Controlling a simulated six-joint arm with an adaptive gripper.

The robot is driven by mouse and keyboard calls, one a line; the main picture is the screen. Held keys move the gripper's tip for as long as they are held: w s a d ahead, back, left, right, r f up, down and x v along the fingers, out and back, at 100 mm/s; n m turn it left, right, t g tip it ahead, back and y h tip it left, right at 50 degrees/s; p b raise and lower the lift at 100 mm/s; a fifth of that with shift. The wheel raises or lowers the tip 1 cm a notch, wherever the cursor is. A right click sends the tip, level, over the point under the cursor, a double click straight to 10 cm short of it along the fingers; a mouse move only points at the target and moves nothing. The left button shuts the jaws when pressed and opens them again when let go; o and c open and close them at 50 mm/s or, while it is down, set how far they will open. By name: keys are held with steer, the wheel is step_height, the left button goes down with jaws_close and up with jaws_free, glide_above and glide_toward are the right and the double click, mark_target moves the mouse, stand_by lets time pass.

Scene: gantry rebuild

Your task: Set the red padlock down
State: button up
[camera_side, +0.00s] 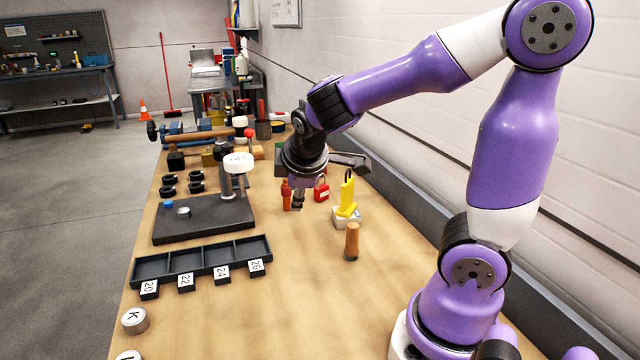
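I cannot tell whether the padlock rests on the bench (290,300).
A yellow item (347,194) stands at a pale block (344,222), with a wooden cylinder (352,242) in front. An orange-red item (287,196) is left of the fingers. A dark plate (190,228) and a divided tray (203,262) lie left.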

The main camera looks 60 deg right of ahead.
steer(key=s+a+r+m+t+y, duration=0.1)
steer(key=s+a+r+m+y, duration=0.2)
steer(key=s+a+m+y, duration=0.2)
steer(key=s+a+m, duration=0.1)
steer(key=s+a, duration=0.2)
steer(key=a, duration=0.2)
steer(key=shift+s+r, duration=0.2)
